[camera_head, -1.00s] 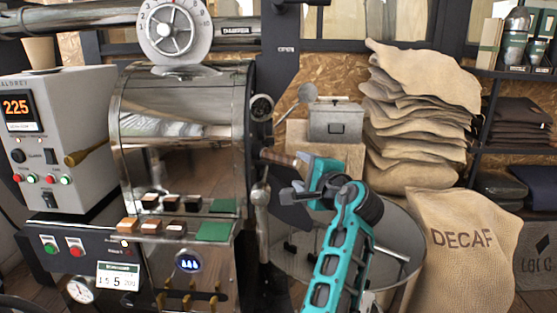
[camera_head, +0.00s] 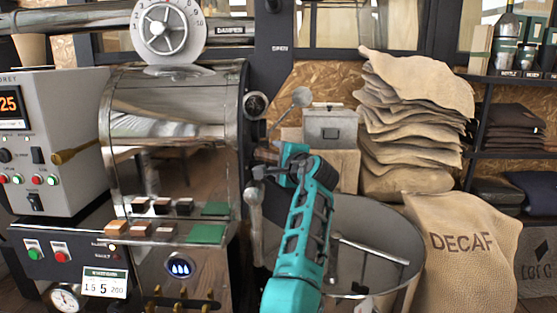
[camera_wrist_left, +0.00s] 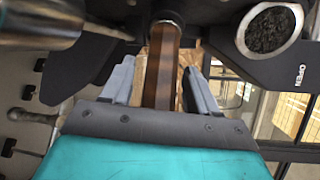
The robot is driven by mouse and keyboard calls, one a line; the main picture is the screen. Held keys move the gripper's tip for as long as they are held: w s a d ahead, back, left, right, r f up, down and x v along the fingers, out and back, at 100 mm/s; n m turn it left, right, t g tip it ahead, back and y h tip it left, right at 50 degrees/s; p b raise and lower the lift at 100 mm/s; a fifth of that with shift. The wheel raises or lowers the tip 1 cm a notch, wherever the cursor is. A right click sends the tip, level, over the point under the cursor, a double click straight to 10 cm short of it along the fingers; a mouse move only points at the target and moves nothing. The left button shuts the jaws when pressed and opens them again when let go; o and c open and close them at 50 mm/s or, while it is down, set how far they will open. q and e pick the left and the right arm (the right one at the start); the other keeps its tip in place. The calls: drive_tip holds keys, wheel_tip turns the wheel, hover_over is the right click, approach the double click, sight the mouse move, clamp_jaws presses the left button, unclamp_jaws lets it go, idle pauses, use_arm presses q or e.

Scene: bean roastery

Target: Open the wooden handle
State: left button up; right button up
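The wooden handle (camera_wrist_left: 162,65) is a brown bar with a dark metal collar at its far end. In the left wrist view it runs between the two fingers of my left gripper (camera_wrist_left: 161,85), with a visible gap on each side. In the head view, a small brown part of the handle (camera_head: 267,153) shows at the right of the roaster's front (camera_head: 172,165). My teal left arm reaches up to it, and the gripper (camera_head: 268,168) partly hides it. The left gripper is open around the handle. My right gripper is not in view.
A round cooling tray (camera_head: 395,222) stands right of and behind my left arm. A metal lever (camera_head: 254,205) hangs close to the gripper's left. Stacked burlap sacks (camera_head: 415,115), a grey box (camera_head: 330,127) and a DECAF sack (camera_head: 462,250) stand to the right.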

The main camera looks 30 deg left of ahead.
use_arm(q)
clamp_jaws()
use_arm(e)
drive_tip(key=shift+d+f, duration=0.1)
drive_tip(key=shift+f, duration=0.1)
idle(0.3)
